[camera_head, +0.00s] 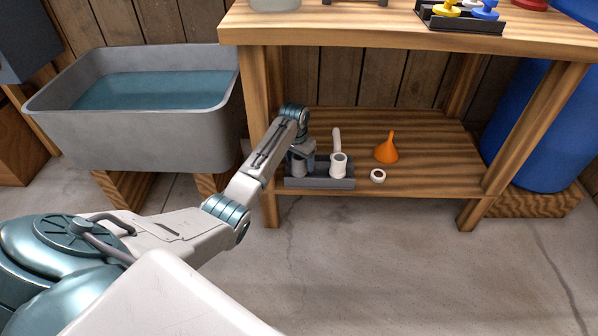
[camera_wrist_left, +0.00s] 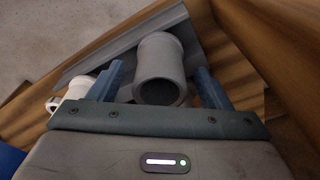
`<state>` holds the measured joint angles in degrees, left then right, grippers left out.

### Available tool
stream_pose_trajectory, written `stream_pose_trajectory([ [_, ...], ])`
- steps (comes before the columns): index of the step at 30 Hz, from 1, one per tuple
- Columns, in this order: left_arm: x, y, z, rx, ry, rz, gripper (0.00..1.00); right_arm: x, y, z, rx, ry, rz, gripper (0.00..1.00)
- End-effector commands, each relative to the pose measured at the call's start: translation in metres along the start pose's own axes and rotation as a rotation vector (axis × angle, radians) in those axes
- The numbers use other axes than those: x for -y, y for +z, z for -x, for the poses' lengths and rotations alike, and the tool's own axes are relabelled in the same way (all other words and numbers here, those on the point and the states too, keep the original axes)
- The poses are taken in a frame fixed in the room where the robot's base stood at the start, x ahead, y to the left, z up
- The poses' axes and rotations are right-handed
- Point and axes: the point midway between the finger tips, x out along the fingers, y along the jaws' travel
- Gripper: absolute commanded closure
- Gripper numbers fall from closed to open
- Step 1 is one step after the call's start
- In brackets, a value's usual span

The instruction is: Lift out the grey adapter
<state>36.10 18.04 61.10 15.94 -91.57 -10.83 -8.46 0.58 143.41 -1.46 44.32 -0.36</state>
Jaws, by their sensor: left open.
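The grey adapter (camera_wrist_left: 160,58), a short pipe piece with an open end, stands in the grey tray (camera_head: 320,184) on the lower shelf. In the head view the adapter (camera_head: 298,166) is partly hidden by my left gripper (camera_head: 303,152). In the left wrist view the fingers of my left gripper (camera_wrist_left: 160,82) are open, one on each side of the adapter. I cannot tell whether they touch it. A white fitting (camera_head: 338,168) stands in the same tray to the right; part of it shows in the wrist view (camera_wrist_left: 78,88). My right gripper is not in view.
An orange funnel (camera_head: 386,149) and a white ring (camera_head: 378,176) are on the shelf (camera_head: 440,165) right of the tray. The table top (camera_head: 370,28) is above. A grey water basin (camera_head: 150,137) stands left, a blue barrel (camera_head: 540,130) right. The floor in front is clear.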

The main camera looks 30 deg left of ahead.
Motion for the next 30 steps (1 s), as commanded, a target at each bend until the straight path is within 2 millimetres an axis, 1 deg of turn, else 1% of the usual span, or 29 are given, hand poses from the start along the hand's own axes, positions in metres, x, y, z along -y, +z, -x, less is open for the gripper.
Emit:
stream_pose_trajectory([
  [1, 0.0, 0.0, -0.011, -0.001, 0.001, 0.0, 0.28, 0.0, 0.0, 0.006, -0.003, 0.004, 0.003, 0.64],
  [3, 0.0, 0.0, -0.017, 0.0, 0.001, 0.0, 0.28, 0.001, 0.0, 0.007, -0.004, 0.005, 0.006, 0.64],
  [10, 0.0, 0.0, -0.016, -0.001, 0.0, 0.0, 0.28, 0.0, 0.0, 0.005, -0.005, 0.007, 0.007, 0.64],
  [14, 0.0, 0.0, -0.016, -0.001, 0.0, 0.0, 0.54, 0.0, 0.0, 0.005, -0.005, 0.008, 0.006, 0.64],
  [15, 0.0, 0.0, -0.016, -0.001, 0.0, 0.0, 0.62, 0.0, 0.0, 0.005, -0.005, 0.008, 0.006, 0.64],
  [17, 0.0, 0.0, -0.016, -0.001, 0.0, 0.0, 0.74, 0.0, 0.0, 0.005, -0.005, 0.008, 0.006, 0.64],
  [18, 0.0, 0.0, -0.016, -0.001, 0.0, 0.0, 0.78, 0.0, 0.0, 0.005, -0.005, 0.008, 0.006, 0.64],
  [26, 0.0, 0.0, -0.015, -0.001, 0.0, 0.0, 0.78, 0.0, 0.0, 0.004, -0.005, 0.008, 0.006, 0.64],
  [30, 0.0, -0.002, -0.006, -0.002, -0.001, 0.0, 0.78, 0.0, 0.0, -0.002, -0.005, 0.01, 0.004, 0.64],
])
